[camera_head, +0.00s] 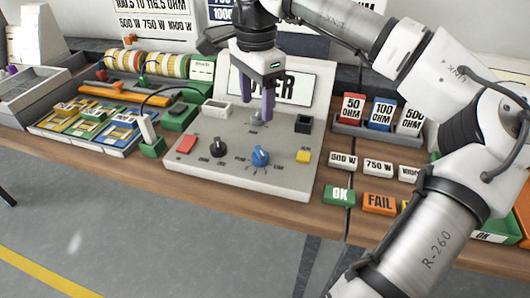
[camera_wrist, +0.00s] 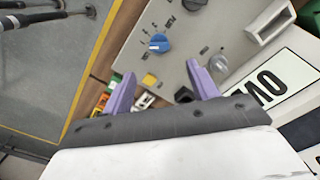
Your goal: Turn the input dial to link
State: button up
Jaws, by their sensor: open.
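A light grey control panel (camera_head: 285,184) stands on the wooden bench. It bears a black dial (camera_head: 217,147) at left and a blue dial (camera_head: 260,156) at middle front; the markings around them are too small to read, so I cannot tell which is the input dial. The blue dial (camera_wrist: 159,43) and black dial (camera_wrist: 194,4) also show in the wrist view. A grey knob (camera_wrist: 218,64) sits beside one fingertip there. My gripper (camera_head: 257,108), with purple fingers, is open and empty above the panel's rear part, behind the blue dial. It touches neither dial.
The panel also has a red button (camera_head: 186,144), a yellow button (camera_head: 303,156) and a black socket (camera_head: 303,124). An upright sign (camera_head: 318,85) stands behind. Resistor blocks (camera_head: 382,113) and OK and FAIL blocks (camera_head: 379,203) lie to the right. Coloured boards (camera_head: 90,122) lie left.

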aim_at(260, 150)
jog(key=f, duration=0.9)
jog(key=f+p, duration=0.1)
jog(key=f, duration=0.3)
jog(key=shift+d+f, duration=0.25)
jog(key=shift+f, duration=0.15)
jog(key=shift+c, duration=0.3)
jog(key=c, duration=0.9)
jog(key=shift+o, duration=0.2)
jog(key=shift+n, duration=0.4)
jog(key=shift+f+n+b, duration=0.1)
jog(key=shift+n+b, duration=0.7)
jog(key=shift+n, duration=0.2)
jog(key=shift+n+b, duration=0.95)
jog(key=shift+n, duration=1.65)
jog(key=shift+r, duration=0.2)
